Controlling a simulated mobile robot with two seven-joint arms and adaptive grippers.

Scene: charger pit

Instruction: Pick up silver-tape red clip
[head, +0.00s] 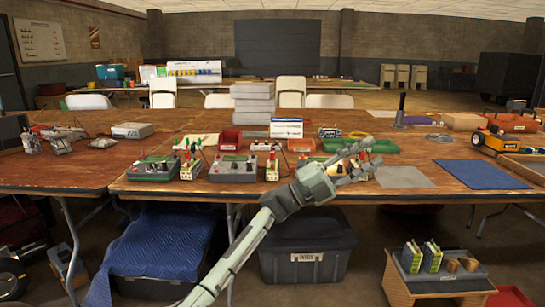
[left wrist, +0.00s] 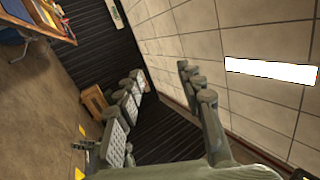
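My left gripper (head: 362,163) reaches in from the bottom over the table front, its fingers spread and nothing between them. It also shows in the left wrist view (left wrist: 160,85), with its fingers apart against wall and ceiling. Several small red clips stand near the chargers, including one red clip (head: 272,157) by the middle charger. Silver tape on a clip is too small to make out. The chargers are a left one (head: 153,169), a middle one (head: 233,168) and a right one (head: 402,177) behind my gripper's wrist. My right gripper is not in view.
The wooden table (head: 440,207) carries red bins, a green tray (head: 372,146), stacked grey boxes (head: 253,103) and a blue mat (head: 482,174). A grey mat (head: 402,177) lies right of my gripper. A black bin (head: 306,250) stands below.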

